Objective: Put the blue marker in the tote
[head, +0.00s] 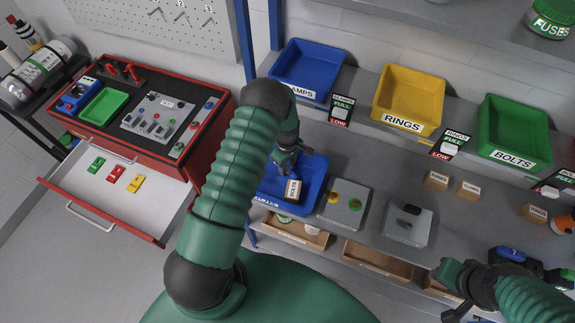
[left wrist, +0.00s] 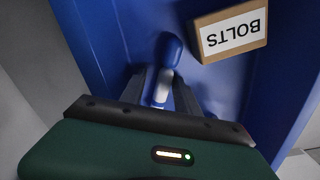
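The blue tote (head: 313,193) sits on the workbench in the head view, and its blue walls (left wrist: 90,50) fill much of the left wrist view. My left gripper (head: 286,160) reaches down into the tote. In the left wrist view a blue-capped, pale-bodied marker (left wrist: 167,50) is between the two fingers (left wrist: 165,92), which look closed on it. Whether the marker touches the tote floor I cannot tell. A small cardboard box marked BOLTS (left wrist: 231,32) is in the tote beside the marker. My right gripper (head: 450,278) is at the lower right, its fingers unclear.
Blue, yellow (head: 408,98) and green bins stand on the shelf behind. Grey devices (head: 344,205) and small boxes (head: 437,180) are on the bench right of the tote. A blue and black item (head: 511,254) is near my right arm. A red console (head: 150,115) with an open drawer stands left.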

